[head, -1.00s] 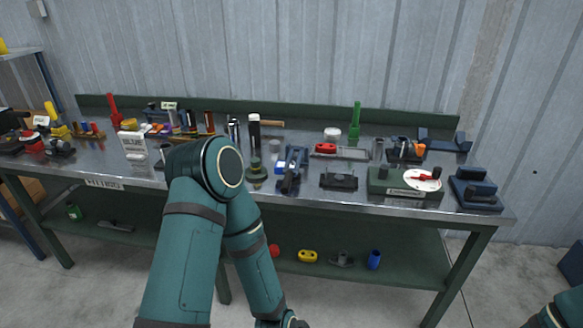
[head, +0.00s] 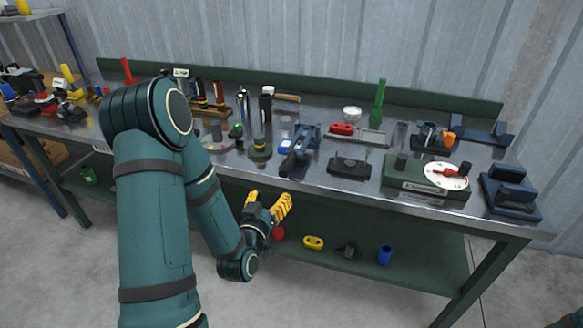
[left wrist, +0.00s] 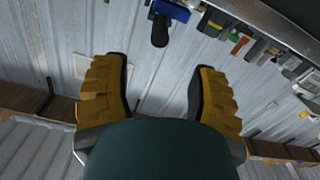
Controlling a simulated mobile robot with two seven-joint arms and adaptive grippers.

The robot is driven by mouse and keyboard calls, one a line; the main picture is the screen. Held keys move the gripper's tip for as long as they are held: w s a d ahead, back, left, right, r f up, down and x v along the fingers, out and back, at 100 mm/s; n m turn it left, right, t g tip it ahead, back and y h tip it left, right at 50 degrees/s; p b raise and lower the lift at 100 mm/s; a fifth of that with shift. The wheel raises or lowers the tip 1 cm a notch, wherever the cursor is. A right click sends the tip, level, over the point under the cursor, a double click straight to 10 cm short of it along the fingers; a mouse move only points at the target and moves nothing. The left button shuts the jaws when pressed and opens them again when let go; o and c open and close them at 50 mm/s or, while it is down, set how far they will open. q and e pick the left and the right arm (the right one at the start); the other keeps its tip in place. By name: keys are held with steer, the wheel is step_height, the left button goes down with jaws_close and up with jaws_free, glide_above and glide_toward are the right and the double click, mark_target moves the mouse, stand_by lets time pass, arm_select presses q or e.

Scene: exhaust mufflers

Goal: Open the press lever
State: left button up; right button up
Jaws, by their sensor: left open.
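A dark blue device with a long black-ended handle, which looks like the press with its lever (head: 301,145), stands near the front edge of the bench in the head view. Its handle slopes down toward the front edge. My left gripper (head: 268,202) has yellow fingers spread apart with nothing between them. It is in front of the bench, below the tabletop edge and lower left of the handle, apart from it. In the left wrist view the open fingers (left wrist: 153,75) frame grey wall; a blue part with a black end (left wrist: 160,28) shows beyond them at the top.
The metal bench (head: 440,211) is crowded. A black fixture (head: 349,167) and a green box with a white dial (head: 425,176) stand right of the press, a round dark green piece (head: 259,149) left of it. A lower shelf (head: 335,262) holds small parts. Floor in front is clear.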

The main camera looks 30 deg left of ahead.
mark_target(287, 168)
arm_select(q)
steer(key=x, duration=1.3)
steer(key=shift+w+d+b, duration=0.1)
steer(key=shift+w+b, duration=0.05)
steer(key=shift+b, duration=0.25)
jaws_close()
